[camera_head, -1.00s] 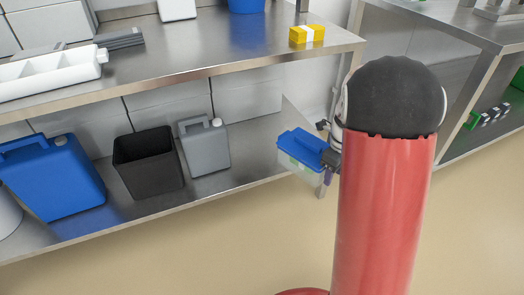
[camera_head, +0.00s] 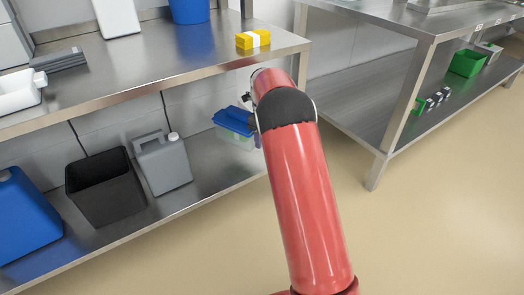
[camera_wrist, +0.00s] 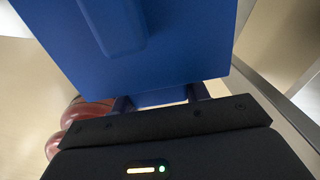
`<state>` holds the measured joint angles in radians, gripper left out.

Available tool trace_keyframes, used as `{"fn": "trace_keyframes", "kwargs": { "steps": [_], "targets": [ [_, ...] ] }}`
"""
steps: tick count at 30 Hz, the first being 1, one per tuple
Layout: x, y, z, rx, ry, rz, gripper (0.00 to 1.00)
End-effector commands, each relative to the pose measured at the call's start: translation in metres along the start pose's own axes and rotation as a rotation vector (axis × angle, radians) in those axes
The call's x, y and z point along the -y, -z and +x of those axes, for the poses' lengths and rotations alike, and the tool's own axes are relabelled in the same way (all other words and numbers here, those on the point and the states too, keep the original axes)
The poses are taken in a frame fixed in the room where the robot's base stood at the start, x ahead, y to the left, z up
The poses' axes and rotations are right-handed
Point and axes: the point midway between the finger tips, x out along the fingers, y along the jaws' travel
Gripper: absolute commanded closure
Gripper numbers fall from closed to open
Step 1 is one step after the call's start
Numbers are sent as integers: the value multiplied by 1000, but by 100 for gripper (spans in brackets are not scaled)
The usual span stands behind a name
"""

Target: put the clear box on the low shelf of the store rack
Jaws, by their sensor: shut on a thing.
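The clear box (camera_head: 236,139) has a blue lid (camera_head: 233,121) and some green showing through its side. My gripper (camera_head: 255,127) is shut on it at its right side, beside the right end of the steel rack and below the level of its upper shelf. In the wrist view the blue lid (camera_wrist: 150,45) fills the top middle, and the fingers of my gripper (camera_wrist: 160,100) meet its near edge. The low shelf (camera_head: 210,178) of the rack is bare at its right end. My red arm hides part of the floor in front.
On the low shelf stand a grey canister (camera_head: 163,165), a black bin (camera_head: 105,190) and a blue canister (camera_head: 25,218). The upper shelf (camera_head: 150,70) holds yellow sponges (camera_head: 253,39) and a blue bucket (camera_head: 188,10). A second steel table (camera_head: 385,95) stands to the right.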

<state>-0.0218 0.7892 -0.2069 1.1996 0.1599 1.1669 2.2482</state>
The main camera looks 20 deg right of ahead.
Motion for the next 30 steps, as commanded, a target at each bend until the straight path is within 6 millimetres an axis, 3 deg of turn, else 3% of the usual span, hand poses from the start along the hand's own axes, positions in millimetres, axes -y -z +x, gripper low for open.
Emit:
{"fn": "trace_keyframes", "kwargs": {
  "steps": [13,21,30],
  "targets": [
    [2,-4,28,1,-1,0,81],
    [3,-5,70,1,0,1,81],
    [4,-8,70,1,1,0,81]
  ]
}}
